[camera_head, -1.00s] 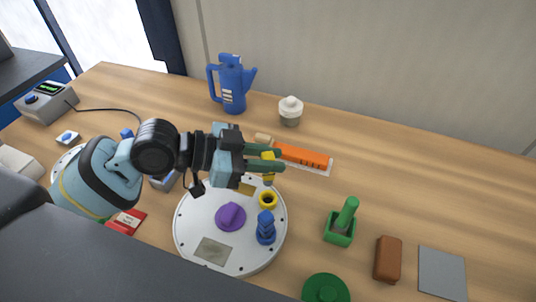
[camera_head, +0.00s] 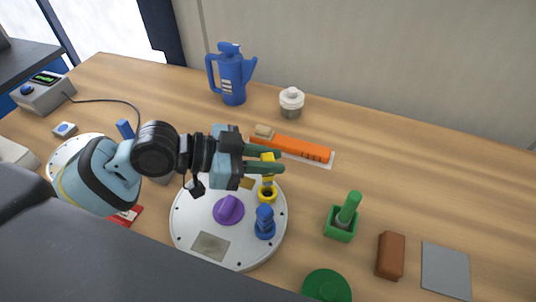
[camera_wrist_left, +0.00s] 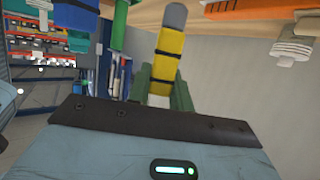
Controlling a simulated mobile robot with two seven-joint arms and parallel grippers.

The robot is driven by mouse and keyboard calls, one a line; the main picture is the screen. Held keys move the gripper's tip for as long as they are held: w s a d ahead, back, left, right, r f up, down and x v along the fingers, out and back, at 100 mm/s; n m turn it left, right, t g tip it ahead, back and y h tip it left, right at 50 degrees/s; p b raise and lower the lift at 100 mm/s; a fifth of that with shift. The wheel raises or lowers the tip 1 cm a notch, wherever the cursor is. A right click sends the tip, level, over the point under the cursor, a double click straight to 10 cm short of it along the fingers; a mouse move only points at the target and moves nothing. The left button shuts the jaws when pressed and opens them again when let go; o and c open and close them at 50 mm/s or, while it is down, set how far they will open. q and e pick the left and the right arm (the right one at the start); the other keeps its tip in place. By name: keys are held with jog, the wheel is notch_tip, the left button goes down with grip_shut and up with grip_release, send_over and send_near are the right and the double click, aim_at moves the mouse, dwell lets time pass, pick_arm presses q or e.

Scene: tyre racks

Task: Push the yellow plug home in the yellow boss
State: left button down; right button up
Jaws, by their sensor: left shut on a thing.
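My left gripper (camera_head: 278,160) is shut on the yellow plug (camera_head: 268,182), with green fingers on either side of it. In the left wrist view the plug (camera_wrist_left: 168,55) shows yellow with dark bands and a grey end, between the fingers. The boss is not clear there. My right gripper is not in view.
A purple knob (camera_head: 229,210) and a blue peg (camera_head: 265,224) stand on the plate close to the boss. An orange strip (camera_head: 300,149) lies behind the gripper. A green block with a peg (camera_head: 341,222) stands to the right. The table's right rear is clear.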

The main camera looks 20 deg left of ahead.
pick_arm(q)
jog(key=shift+f+b, duration=1.05)
jog(key=shift+f, duration=1.35)
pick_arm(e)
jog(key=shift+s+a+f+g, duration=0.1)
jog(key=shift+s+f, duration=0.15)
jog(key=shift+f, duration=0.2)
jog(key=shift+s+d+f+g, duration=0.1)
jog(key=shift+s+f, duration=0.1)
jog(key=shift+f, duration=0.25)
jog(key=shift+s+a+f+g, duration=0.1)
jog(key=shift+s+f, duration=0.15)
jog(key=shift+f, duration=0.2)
pick_arm(q)
jog(key=c, duration=0.6)
grip_release()
jog(key=shift+a, duration=0.1)
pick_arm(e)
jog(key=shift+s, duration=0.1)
